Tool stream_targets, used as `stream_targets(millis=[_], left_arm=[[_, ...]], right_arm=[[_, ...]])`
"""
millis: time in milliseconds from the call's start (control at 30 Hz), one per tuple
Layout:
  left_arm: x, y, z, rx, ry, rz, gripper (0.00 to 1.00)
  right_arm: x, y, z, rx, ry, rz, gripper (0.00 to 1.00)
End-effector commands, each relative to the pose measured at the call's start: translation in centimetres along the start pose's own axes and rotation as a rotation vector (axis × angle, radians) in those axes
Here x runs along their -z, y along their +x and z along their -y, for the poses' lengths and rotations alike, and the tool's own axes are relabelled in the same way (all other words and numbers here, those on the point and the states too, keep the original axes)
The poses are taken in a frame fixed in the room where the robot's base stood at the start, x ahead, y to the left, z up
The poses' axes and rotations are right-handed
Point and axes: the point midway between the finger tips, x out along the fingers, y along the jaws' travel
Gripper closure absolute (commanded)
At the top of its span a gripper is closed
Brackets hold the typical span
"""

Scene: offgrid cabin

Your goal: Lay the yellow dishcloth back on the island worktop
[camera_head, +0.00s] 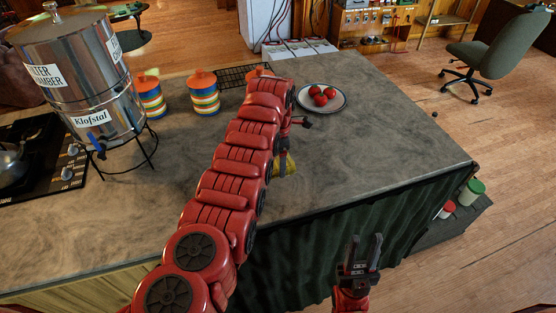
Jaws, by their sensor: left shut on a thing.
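The yellow dishcloth (291,167) shows as a small patch just right of my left arm, over the island worktop (385,150). My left gripper (282,160) is shut on the cloth; the arm hides most of the gripper and part of the cloth. I cannot tell whether the cloth touches the worktop. My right gripper (364,252) is open and empty, fingers pointing up, in front of the island's dark green curtain.
A plate (341,105) with several red tomatoes (320,99) stands beyond my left gripper. Striped canisters (204,95), a black rack (240,74) and a steel water filter (80,75) stand further left. The worktop's right part is clear.

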Motion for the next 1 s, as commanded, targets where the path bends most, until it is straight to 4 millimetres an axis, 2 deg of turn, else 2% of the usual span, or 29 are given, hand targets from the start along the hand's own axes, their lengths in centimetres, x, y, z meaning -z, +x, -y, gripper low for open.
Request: stream_targets(millis=[100, 1000], left_arm=[[0.0, 1.3, 0.1, 0.002, 0.000, -0.001, 1.00], [0.0, 8.3, 0.0, -0.001, 0.001, 0.001, 1.00]], right_arm=[[-0.1, -0.9, 0.1, 0.000, 0.000, 0.000, 0.64], [-1.1, -6.8, 0.3, 0.000, 0.000, 0.000, 0.64]])
